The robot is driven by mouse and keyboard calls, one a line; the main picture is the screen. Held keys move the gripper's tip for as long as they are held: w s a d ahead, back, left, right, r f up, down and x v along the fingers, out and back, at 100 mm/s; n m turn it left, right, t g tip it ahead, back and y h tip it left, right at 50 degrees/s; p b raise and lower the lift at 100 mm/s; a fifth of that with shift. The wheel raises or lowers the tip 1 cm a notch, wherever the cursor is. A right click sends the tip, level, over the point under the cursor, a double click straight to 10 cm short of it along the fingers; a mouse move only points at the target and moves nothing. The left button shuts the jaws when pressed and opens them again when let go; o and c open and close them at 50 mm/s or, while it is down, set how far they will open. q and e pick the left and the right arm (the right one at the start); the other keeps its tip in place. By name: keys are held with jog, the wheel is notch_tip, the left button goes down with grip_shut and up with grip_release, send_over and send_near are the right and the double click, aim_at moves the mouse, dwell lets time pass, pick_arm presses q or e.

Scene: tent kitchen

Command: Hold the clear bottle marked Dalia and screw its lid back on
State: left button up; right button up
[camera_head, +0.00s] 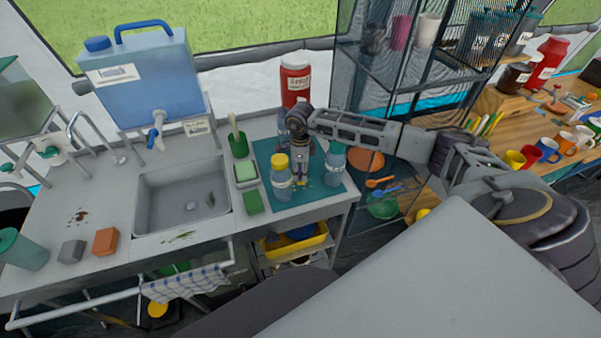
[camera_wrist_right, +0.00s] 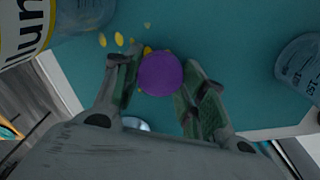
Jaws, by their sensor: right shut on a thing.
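My right gripper (camera_head: 300,181) points down over the teal mat on the counter. In the right wrist view its fingers (camera_wrist_right: 162,88) are shut on a round purple lid (camera_wrist_right: 160,74). Whether anything is under the lid is hidden. A clear bottle with a yellow lid (camera_head: 281,180) stands just left of the gripper, and a clear bottle with a teal lid (camera_head: 335,163) stands to its right. Another bottle (camera_head: 282,124) stands behind, partly covered by my wrist. I cannot read the name Dalia on any label. My left gripper is not in view.
The teal mat (camera_head: 318,197) has small yellow bits (camera_wrist_right: 118,39) on it. A red jar (camera_head: 295,80) stands behind it. The sink (camera_head: 182,198), a green cup (camera_head: 238,146) and a sponge tray (camera_head: 246,172) lie to the left. A mesh shelf (camera_head: 388,75) rises to the right.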

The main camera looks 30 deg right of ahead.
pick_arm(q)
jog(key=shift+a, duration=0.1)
pick_arm(e)
jog(key=shift+r, duration=0.1)
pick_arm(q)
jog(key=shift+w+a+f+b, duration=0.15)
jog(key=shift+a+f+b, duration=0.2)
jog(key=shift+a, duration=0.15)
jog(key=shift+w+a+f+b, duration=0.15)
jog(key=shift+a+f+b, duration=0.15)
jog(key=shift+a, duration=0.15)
pick_arm(e)
notch_tip(320, 180, up, 10)
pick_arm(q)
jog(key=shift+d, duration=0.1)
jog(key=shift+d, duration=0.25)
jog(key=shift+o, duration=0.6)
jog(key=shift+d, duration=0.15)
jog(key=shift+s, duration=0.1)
